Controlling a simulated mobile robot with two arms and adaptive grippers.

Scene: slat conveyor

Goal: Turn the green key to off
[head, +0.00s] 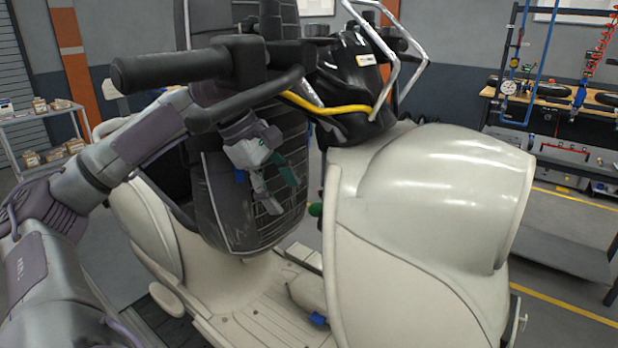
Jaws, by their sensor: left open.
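A cream scooter fills the middle of the head view. The green key (316,210) sticks out to the left from the inner edge of its cream front body (430,250). Only the key's rounded end shows clearly; its slot and turn position are hidden. My left gripper (283,194) is open and empty, in front of the dark ribbed seat. In the picture it is just up and left of the key, apart from it. One finger has a dark green pad. My right gripper is not in view.
The handlebar with its black grip (175,68) crosses above my left arm. A yellow cable (320,106) and metal bars are near the black headset. The dark seat (225,205) is behind the gripper. A blue piece (318,319) is on the footboard. A workbench (560,104) stands at right.

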